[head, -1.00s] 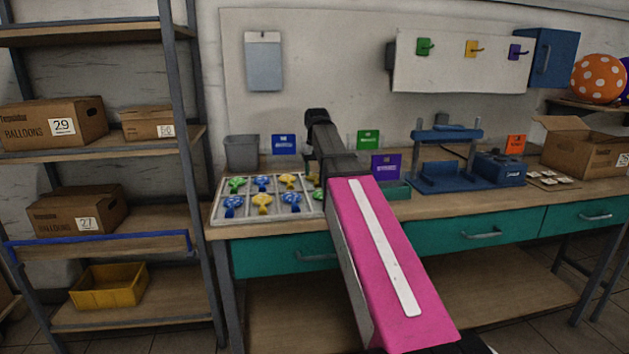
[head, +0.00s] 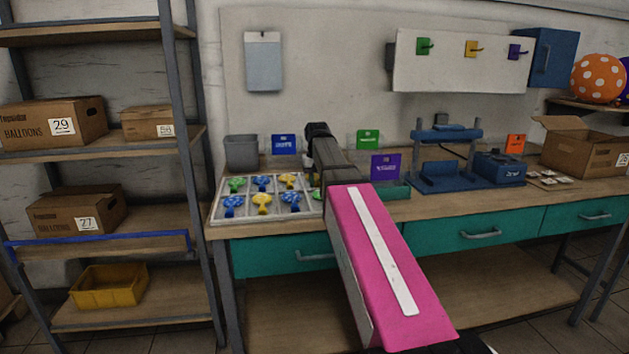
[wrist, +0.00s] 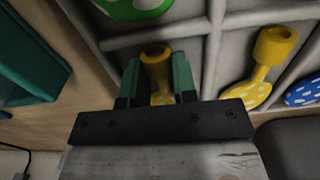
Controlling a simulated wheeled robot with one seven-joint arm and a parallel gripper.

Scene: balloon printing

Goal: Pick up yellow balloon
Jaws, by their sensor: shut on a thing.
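In the wrist view a yellow balloon (wrist: 156,60) sits between the two green fingers of my gripper (wrist: 157,74). The fingers are shut on it, and its open neck points up in the picture. It appears to be at its tray compartment; I cannot tell whether it is lifted. A second yellow balloon (wrist: 262,65) lies in a neighbouring compartment to the right. In the head view my arm hides most of the gripper and the held balloon at the right end of the tray (head: 215,216). Other yellow balloons (head: 262,202) lie in the tray.
Blue balloons (head: 233,205) and a green balloon (head: 236,184) share the divided tray. A grey bin (head: 241,152) stands behind it. A purple sign (head: 385,167) and a green container (head: 393,190) stand right of my arm. A blue press (head: 445,160) is farther right.

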